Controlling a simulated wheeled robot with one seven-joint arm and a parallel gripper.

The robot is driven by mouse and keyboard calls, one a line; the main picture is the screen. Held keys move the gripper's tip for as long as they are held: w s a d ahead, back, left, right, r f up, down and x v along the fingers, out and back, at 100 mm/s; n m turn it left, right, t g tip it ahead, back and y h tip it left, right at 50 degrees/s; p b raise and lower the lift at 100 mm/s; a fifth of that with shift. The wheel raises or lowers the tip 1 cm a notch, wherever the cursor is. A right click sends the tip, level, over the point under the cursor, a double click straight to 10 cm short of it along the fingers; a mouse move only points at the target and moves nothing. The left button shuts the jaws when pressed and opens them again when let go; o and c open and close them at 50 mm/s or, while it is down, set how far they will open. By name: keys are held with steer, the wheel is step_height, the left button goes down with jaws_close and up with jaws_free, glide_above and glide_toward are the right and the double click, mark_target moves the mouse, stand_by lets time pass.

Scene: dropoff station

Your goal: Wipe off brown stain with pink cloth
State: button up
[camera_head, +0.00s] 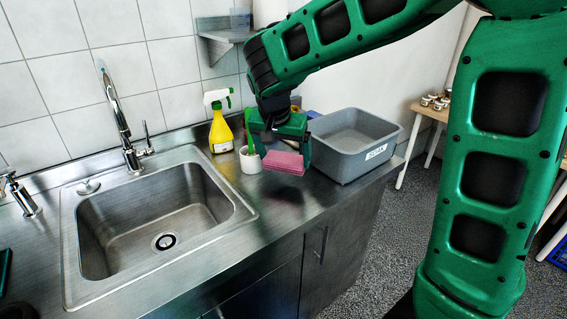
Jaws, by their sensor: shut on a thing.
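My gripper (282,153) is over the steel counter, right of the sink. It is shut on the pink cloth (284,163), which looks like a flat folded block between the fingers. The cloth appears close above the counter; I cannot tell whether it touches it. I cannot make out a brown stain on the counter; my gripper and the cloth hide part of the surface, and a dark patch below the cloth may be only shadow.
A yellow spray bottle (221,128) and a white cup (250,160) stand left of my gripper. A grey bin (360,160) stands close on the right near the counter's edge. The sink (150,215) and faucet (121,115) are at left. The front counter strip (290,215) is clear.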

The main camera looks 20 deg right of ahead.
steer(key=shift+a+r, duration=0.1)
steer(key=shift+r, duration=1.45)
steer(key=shift+s+f, duration=0.1)
